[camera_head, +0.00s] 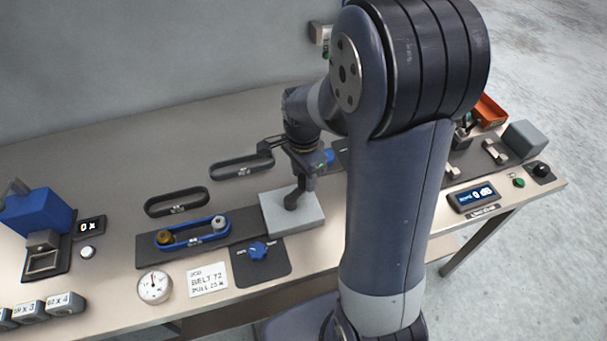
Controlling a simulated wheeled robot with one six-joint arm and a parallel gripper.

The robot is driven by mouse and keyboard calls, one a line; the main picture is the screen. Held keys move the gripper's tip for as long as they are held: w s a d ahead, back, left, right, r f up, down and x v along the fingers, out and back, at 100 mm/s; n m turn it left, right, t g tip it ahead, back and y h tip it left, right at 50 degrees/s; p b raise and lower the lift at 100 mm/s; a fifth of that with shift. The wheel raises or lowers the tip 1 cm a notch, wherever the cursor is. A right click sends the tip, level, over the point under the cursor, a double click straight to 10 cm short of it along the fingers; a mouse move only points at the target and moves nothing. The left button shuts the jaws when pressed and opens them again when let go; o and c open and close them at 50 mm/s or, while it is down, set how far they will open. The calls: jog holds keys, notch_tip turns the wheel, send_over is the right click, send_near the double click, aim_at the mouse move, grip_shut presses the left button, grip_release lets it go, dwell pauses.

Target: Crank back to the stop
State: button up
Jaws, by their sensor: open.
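A light grey block (310,214) stands at the right end of a dark base plate (146,250) on the bench. A dark crank (291,202) sits on top of the block. My gripper (299,168) is open, just above and behind the crank, at its upright part. I cannot tell whether the jaws are around the crank or touching it. My arm comes down from the right. A blue belt (190,243) loops around a brass pulley and a grey pulley on the plate, left of the block.
Two dark spare belts, one here (177,202), lie behind. A blue machine (37,213) stands far left. My arm hides part of the bench right of the block.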

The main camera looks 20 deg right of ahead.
jog(key=shift+f, duration=0.4)
jog(key=shift+c, duration=0.3)
grip_shut()
